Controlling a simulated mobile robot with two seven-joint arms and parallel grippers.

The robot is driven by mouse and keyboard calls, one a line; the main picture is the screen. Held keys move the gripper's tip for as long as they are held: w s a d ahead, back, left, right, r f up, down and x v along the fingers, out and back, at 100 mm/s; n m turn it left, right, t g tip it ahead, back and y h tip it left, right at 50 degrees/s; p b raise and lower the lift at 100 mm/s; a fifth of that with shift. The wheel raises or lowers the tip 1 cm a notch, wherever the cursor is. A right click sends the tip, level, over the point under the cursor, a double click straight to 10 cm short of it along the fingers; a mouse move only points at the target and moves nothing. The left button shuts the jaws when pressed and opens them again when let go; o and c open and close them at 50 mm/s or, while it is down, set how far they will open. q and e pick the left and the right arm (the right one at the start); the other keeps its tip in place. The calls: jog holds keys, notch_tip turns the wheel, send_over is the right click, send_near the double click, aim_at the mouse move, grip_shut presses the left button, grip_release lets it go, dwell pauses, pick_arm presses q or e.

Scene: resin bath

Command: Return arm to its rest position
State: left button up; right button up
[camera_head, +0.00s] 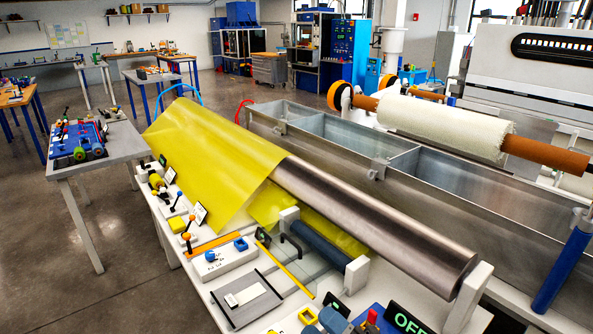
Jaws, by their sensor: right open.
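I see nothing held there. It is near the lower right end of the big steel roller (385,230). My left gripper is not in view.
A yellow sheet (215,150) drapes over the roller. Behind it lies a long metal bath (325,127), with a cream fabric roll (440,122) above. A blue post (566,262) stands at right.

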jog(key=s+d+f+m+g+h+p, duration=0.1)
jog(key=s+d+f+m+h+p, duration=0.1)
jog(key=s+d+f+m+h, duration=0.2)
jog(key=s+d+f+m+g+h+p, duration=0.1)
jog(key=s+d+f+m+h, duration=0.4)
jog(key=m, duration=0.6)
jog(key=s+d+f+m+g+h+p, duration=0.1)
jog(key=s+d+f+m+h+p, duration=0.2)
jog(key=s+d+f+m, duration=0.3)
jog(key=shift+s+f+m+g+h, duration=0.2)
jog(key=shift+m+g+h, duration=0.1)
jog(key=shift+m+h, duration=0.55)
jog(key=shift+s+d+f, duration=0.15)
jog(key=shift+s+f, duration=0.05)
